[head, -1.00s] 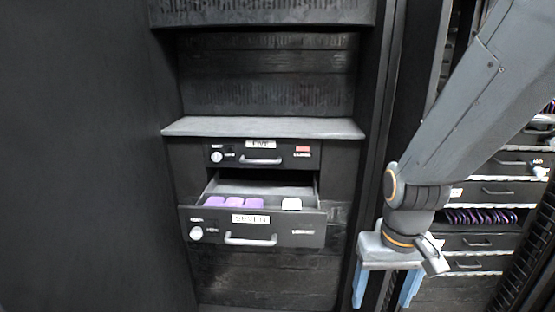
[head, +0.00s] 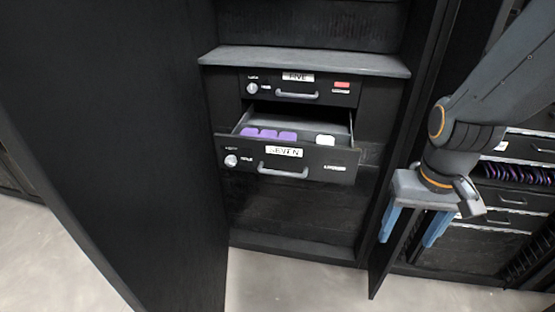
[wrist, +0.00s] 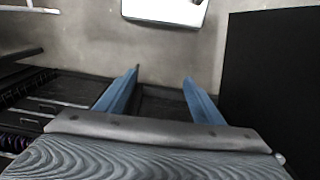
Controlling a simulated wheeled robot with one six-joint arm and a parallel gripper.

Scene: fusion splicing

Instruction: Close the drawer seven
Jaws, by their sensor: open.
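Drawer seven (head: 318,168), black with a "SEVEN" label, stands pulled out of the rack cabinet in the head view. It has a pale bar handle (head: 283,172) and a round lock at its left. Purple items (head: 268,134) and a white item (head: 325,140) lie inside it. My gripper (head: 408,240) has blue fingers, is open and empty, and points down to the right of the drawer, apart from it. In the wrist view the open fingers (wrist: 160,82) hang above the floor; the drawer cannot be made out there.
Drawer five (head: 310,91) sits shut above, under a grey shelf (head: 300,61). A tall black panel (head: 120,130) stands at the left. Another rack with drawers (head: 515,197) stands at the right. Pale floor (head: 290,285) shows in front. A white object (wrist: 165,10) lies in the wrist view.

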